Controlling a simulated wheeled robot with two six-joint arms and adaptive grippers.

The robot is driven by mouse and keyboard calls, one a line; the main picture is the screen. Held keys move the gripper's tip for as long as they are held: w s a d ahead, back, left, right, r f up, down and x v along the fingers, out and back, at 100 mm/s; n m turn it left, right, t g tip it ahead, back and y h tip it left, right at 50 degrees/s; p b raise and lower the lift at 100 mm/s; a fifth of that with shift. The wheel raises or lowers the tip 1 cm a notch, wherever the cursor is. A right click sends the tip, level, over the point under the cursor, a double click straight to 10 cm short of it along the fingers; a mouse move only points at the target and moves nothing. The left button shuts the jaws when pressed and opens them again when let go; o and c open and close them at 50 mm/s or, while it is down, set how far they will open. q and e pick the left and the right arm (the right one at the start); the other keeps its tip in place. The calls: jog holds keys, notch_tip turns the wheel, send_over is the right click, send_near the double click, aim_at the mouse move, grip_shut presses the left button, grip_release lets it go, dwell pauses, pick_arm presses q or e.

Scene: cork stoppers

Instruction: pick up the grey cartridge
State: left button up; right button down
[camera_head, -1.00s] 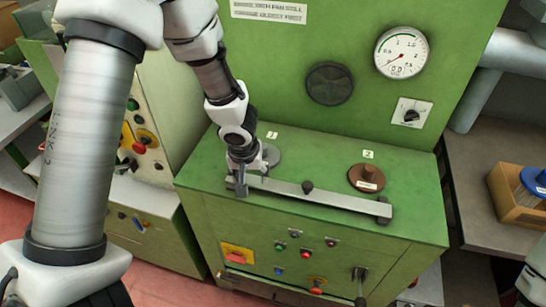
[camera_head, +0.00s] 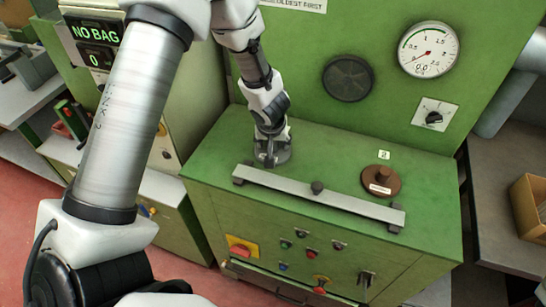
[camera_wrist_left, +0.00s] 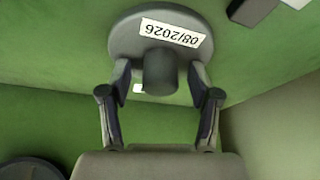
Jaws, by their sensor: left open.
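The grey cartridge is a round grey disc (camera_wrist_left: 125,42) with an upright knob (camera_wrist_left: 160,75) and a white label reading 08/2026, seen in the left wrist view. In the head view the grey cartridge (camera_head: 284,154) stands on the green bench top, partly hidden by my gripper. My left gripper (camera_head: 270,160) is above it, pointing down. In the left wrist view the open fingers (camera_wrist_left: 160,82) stand on either side of the knob, with gaps visible. My right gripper is not in view.
A brown cartridge (camera_head: 380,187) with a knob and label sits to the right, near a "2" tag (camera_head: 384,155). A grey bar (camera_head: 290,188) with a dark knob runs along the front of the top. A green panel with a gauge (camera_head: 428,50) rises behind.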

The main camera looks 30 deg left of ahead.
pick_arm(q)
jog(key=shift+s, duration=0.1)
grip_shut()
jog(key=shift+r, duration=0.15)
